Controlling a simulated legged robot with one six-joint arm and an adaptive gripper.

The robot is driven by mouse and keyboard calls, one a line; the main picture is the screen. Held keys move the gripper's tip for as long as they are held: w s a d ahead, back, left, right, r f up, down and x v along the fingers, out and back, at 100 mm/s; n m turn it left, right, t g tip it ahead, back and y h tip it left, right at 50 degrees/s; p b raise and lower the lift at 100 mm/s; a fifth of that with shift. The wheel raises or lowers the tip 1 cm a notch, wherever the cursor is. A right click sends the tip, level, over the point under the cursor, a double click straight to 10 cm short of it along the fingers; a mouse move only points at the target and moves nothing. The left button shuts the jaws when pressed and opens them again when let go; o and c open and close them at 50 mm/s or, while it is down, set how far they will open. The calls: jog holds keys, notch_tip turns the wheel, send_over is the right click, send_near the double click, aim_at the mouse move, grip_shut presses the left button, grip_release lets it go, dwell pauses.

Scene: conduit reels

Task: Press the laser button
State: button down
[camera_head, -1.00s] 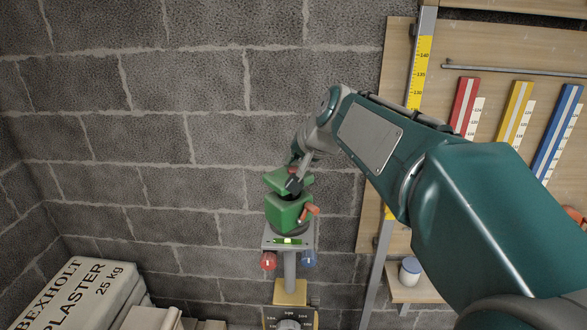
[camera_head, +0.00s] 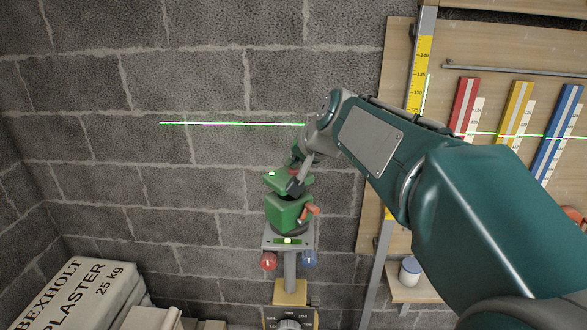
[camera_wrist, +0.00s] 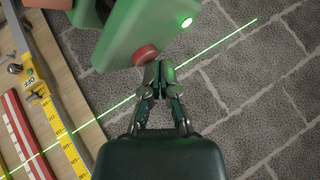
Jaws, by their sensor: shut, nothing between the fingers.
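The green laser level (camera_head: 288,214) stands on a grey bracket plate on a post, in front of the block wall. In the wrist view its green housing (camera_wrist: 140,22) fills the top, with a bright green light (camera_wrist: 186,22) lit on it. The round red button (camera_wrist: 146,54) is on the housing's near edge. My gripper (camera_wrist: 159,72) is shut and empty, its fingertips right beside the button; I cannot tell whether they touch. In the head view my gripper (camera_head: 296,185) is at the laser's upper part and hides some of it. A green laser line (camera_head: 225,124) crosses the wall.
A red knob (camera_head: 268,261) and a blue knob (camera_head: 309,258) sit under the bracket plate. A yellow measuring staff (camera_head: 419,75) stands at the wooden board with red, yellow and blue scales. Plaster bags (camera_head: 85,295) lie at lower left. A white jar (camera_head: 410,270) stands on a small shelf.

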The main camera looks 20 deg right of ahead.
aim_at(294, 170)
jog(key=shift+r, duration=0.3)
jog(key=shift+r, duration=3.05)
jog(key=s+f+n+g+h, duration=0.1)
jog(key=s+f+n, duration=0.1)
jog(key=s+f, duration=0.7)
jog(key=s+f+n+g+h, duration=0.1)
jog(key=s+f+n+g, duration=0.1)
jog(key=s+f, duration=0.8)
jog(key=s+n, duration=0.1)
jog(key=s, duration=0.7)
jog(key=shift+f+h, duration=0.2)
jog(key=shift+h, duration=0.2)
